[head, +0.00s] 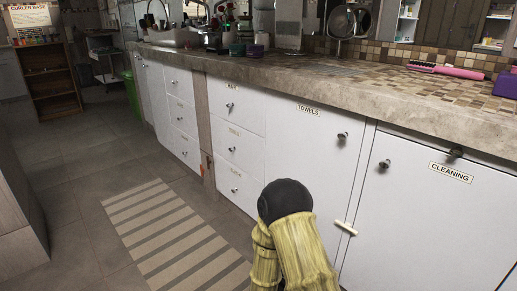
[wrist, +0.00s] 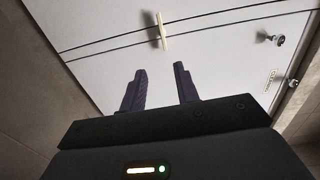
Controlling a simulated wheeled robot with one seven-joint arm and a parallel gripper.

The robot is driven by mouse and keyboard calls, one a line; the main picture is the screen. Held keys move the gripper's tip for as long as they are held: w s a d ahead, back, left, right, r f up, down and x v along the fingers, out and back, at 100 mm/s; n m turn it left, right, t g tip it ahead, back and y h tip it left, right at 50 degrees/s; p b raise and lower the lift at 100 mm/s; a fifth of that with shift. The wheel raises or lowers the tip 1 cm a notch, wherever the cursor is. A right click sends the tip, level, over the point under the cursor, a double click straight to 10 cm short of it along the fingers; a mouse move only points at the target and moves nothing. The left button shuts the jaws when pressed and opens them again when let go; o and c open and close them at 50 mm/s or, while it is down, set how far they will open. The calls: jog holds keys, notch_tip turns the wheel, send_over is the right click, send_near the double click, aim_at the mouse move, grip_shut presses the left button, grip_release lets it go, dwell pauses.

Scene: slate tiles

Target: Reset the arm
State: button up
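My gripper (wrist: 160,70) shows in the wrist view with its two dark fingers apart and nothing between them. It faces the white cabinet front (wrist: 110,45). A small cream bar (wrist: 161,32) lies across the dark seams just past the fingertips; I cannot tell the gap to it. In the head view my yellow arm with its black joint (head: 286,200) stands low in front of the cabinets, and the gripper itself is hidden. What looks like the same cream bar (head: 346,228) shows to the right of the arm, beside the towels door (head: 305,150).
The cleaning door (head: 440,215) is at the right, and the stone counter (head: 330,95) runs above the doors. A pink tool (head: 445,70) lies on it. A striped rug (head: 170,230) lies on the tiled floor to the left, where the floor is mostly open.

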jog(key=w+a+r+n+g+y+p, duration=0.1)
jog(key=a+r+n+y+p, duration=0.2)
jog(key=r+n+y+p, duration=0.3)
jog(key=a+r+n+g+y+p, duration=0.1)
jog(key=a+r+n+y+p, duration=0.2)
jog(key=r+n+y+p, duration=0.4)
jog(key=s+d+r+n+g+p, duration=0.2)
jog(key=s+r+n+g+p, duration=0.45)
jog(key=s+r+n, duration=0.95)
jog(key=w+d+r+p+v, duration=0.1)
jog(key=w+p+v, duration=0.2)
jog(key=p+v, duration=1.4)
jog(key=w+p+v, duration=0.4)
jog(key=p+v, duration=1.3)
jog(key=p, duration=0.2)
jog(key=shift+d+r+m+y+p, duration=0.2)
jog(key=shift+r+m+y+p, duration=0.1)
jog(key=shift+r+m, duration=0.15)
